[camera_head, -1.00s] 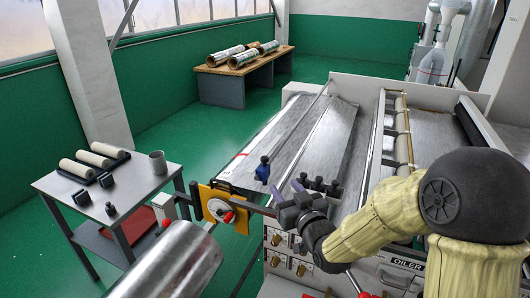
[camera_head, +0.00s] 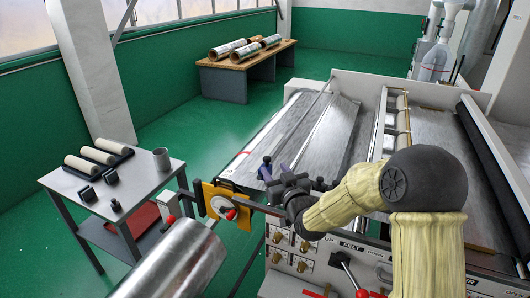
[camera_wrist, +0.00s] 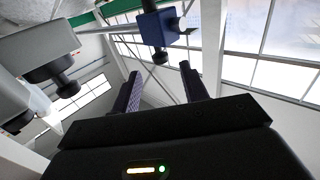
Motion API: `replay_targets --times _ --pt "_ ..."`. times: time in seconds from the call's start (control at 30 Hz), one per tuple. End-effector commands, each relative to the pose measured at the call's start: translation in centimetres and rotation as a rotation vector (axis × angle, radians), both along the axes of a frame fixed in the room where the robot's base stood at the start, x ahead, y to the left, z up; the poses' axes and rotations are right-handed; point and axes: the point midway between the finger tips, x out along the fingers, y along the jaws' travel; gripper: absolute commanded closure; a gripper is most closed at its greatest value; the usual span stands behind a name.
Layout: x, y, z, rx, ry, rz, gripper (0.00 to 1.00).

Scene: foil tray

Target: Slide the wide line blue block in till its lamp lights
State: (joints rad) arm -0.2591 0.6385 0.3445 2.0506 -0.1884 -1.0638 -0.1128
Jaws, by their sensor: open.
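The blue block (camera_head: 267,161) sits near the left end of the slanted metal tray, by its front edge. In the wrist view the blue block (camera_wrist: 157,27) shows with a dark knob under it, just beyond my fingertips and roughly in line with the gap. My gripper (camera_head: 274,174) is open, its two fingers close to the block in the head view. In the wrist view my gripper (camera_wrist: 160,75) holds nothing between its fingers. The block's lower part is partly hidden by my fingers in the head view. I cannot make out its lamp.
Dark blocks (camera_head: 320,184) stand to the right along the same edge, partly behind my wrist. A side table (camera_head: 130,187) stands further left.

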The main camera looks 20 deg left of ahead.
Motion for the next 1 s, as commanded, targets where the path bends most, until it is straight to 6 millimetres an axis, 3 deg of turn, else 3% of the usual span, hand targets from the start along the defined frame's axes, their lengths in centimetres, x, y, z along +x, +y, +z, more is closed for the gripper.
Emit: replay_targets --times 0.53,0.97,1.0 --pt "6.0 5.1 0.2 0.0 0.0 -0.001 0.56" --pt "6.7 5.7 0.0 -0.001 0.001 -0.001 0.56" --pt "6.7 5.7 0.0 0.0 0.0 -0.001 0.64"
